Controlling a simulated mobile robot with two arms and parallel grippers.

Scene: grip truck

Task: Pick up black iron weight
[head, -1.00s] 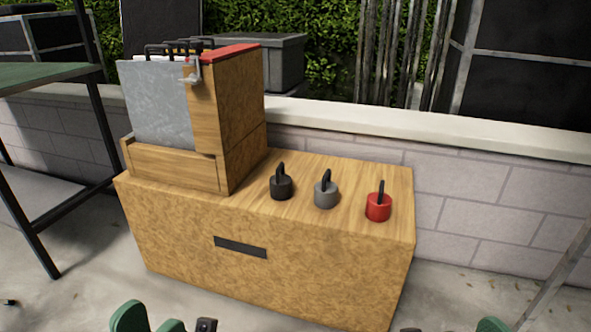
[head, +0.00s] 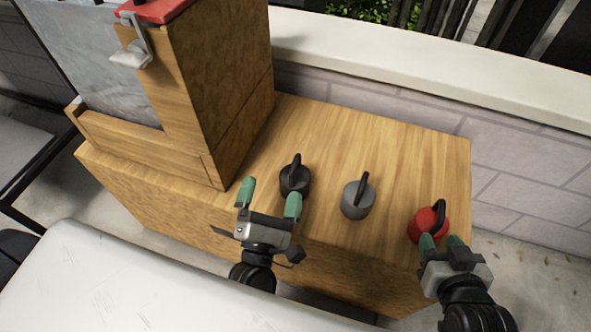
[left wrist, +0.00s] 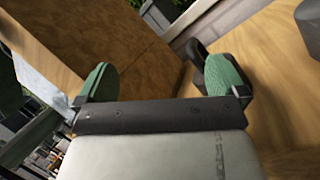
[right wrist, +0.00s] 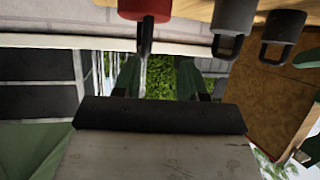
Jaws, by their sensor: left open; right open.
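The black iron weight (head: 295,183), a short cylinder with a loop handle, stands upright on the wooden box top. It also shows in the right wrist view (right wrist: 281,25). My left gripper (head: 270,198) is open and empty, just in front of it and to its left; its right fingertip overlaps the weight's lower edge in the head view. In the left wrist view a dark weight (left wrist: 195,48) shows partly behind the right finger. My right gripper (head: 441,242) is open near the red weight (head: 424,222); I cannot tell whether they touch.
A grey weight (head: 357,200) stands between the black and red ones. A tall wooden case (head: 228,85) with a metal latch stands left of the black weight. A low block wall (head: 400,98) runs behind the box. The box top behind the weights is clear.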

